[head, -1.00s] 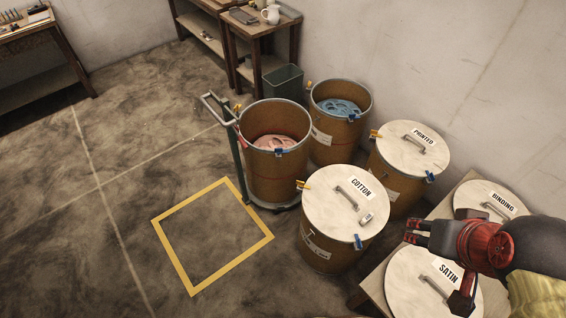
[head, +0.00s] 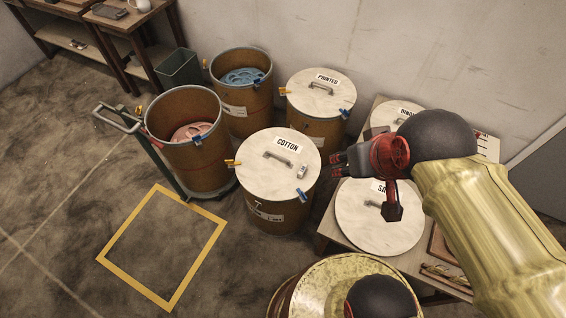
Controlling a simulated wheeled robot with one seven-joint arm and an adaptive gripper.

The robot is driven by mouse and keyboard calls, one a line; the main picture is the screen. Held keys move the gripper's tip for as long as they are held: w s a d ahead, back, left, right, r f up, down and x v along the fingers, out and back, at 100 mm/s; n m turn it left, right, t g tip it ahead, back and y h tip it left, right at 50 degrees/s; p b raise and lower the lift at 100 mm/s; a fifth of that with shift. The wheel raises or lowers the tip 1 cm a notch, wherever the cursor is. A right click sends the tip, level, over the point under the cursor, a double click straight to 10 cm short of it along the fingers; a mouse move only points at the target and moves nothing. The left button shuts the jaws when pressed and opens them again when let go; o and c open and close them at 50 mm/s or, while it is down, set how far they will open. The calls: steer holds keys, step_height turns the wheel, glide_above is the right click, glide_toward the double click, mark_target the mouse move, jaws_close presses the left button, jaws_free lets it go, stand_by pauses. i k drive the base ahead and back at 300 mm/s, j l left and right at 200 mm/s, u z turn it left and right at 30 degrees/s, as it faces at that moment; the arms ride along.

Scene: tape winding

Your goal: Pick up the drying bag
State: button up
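A small pale packet (head: 302,172), which may be the drying bag, lies on the right part of the white lid marked COTTON (head: 262,180). It is too small to tell for sure. My gripper (head: 334,166), with dark fingers and a red body, points left and appears just right of the COTTON drum and above the table's left side. Its fingers look apart with nothing between them. The packet is to the left of the fingertips and apart from them in the picture.
A lidded PRINTED drum (head: 320,88) stands behind. Open drums hold pink (head: 190,131) and blue (head: 243,76) material; the pink one is on a trolley. The table (head: 330,228) at right carries the SATIN lid (head: 378,232) and another lid. The yellow floor square (head: 200,257) is empty.

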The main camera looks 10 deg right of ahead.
mark_target(302, 172)
steer(key=i+j+z, duration=0.15)
steer(key=j, duration=0.25)
steer(key=i+j+z, duration=0.2)
steer(key=j, duration=0.2)
steer(key=j+z, duration=0.15)
steer(key=j, duration=0.25)
steer(key=i+j+z, duration=0.15)
steer(key=j, duration=0.3)
